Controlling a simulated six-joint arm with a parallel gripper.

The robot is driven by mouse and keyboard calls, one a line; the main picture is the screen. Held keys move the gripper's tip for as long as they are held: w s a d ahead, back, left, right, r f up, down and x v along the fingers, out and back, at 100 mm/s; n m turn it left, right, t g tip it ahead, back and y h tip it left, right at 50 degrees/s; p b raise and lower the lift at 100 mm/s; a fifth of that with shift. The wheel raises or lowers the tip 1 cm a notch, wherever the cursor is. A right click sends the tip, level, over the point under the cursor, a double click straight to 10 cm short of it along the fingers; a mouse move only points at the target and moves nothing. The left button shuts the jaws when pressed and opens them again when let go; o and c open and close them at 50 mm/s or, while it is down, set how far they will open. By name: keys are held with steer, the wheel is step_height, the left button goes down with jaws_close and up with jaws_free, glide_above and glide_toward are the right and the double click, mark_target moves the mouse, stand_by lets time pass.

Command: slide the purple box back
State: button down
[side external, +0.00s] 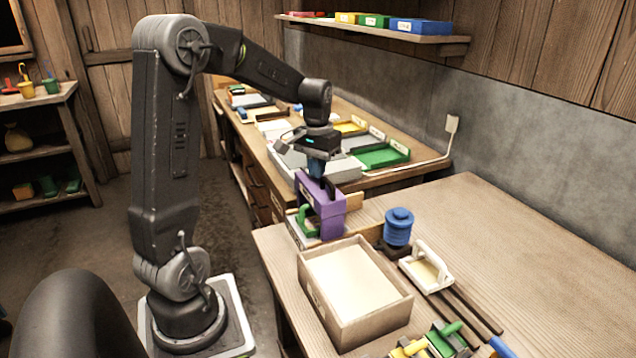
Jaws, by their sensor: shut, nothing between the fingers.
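The purple box (333,222) stands upright near the far left end of the front wooden bench, behind the cream box. My gripper (326,186) points down at the purple box, its fingers shut and empty. The fingertips overlap the box's upper part in this view. I cannot tell whether they are inside it, behind its wall or touching it. A green-handled tool (306,222) is beside the box on its left and covers part of its side.
A large cream box (398,318) stands in front. A blue spool (398,226) and a white-handled float (428,268) are to the right. The back bench holds a green tray (382,156) and several other trays. The front bench (540,250) is clear at right.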

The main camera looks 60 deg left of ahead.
mark_target(317, 196)
steer(key=shift+f, duration=0.15)
steer(key=shift+f, duration=2.15)
steer(key=w+r, duration=0.1)
steer(key=w, duration=1.2)
stand_by(1.0)
step_height(317, 196, up, 8)
stand_by(0.9)
